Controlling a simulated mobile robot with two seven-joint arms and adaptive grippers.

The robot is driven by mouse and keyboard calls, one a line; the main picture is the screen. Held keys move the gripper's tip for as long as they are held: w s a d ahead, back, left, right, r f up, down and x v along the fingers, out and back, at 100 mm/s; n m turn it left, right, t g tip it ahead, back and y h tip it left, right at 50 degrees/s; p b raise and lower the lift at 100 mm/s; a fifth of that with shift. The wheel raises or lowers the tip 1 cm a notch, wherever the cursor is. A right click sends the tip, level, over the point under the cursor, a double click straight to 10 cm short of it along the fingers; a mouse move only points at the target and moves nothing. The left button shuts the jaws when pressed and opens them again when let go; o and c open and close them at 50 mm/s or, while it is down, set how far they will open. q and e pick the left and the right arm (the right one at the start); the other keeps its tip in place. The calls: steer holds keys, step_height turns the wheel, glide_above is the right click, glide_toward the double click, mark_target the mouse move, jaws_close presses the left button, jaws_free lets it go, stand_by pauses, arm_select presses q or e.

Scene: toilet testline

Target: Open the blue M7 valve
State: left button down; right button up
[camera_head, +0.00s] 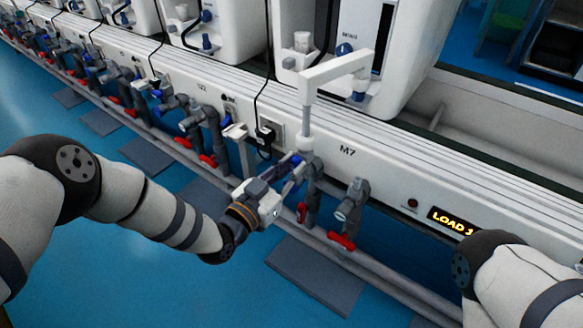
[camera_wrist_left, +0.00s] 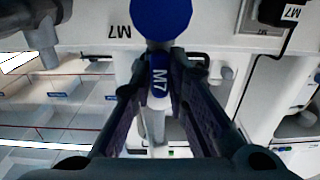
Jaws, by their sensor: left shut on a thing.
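In the head view, the left gripper (camera_head: 294,172) reaches the grey pipework under the M7 panel label, and only a little blue of the valve (camera_head: 298,159) shows. The fingers hide most of the handle there. My right arm shows at the lower right, but its gripper is out of view.
A red-handled valve (camera_head: 341,241) on a grey pipe is right of the gripper, and another red handle (camera_head: 302,212) hangs just below it. A white bracket (camera_head: 334,80) stands above. A lit LOAD display (camera_head: 452,221) is on the panel at right.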

arm_select(q)
steer(key=c, duration=1.8)
jaws_free()
steer(key=shift+c, duration=0.2)
steer(key=v, duration=1.2)
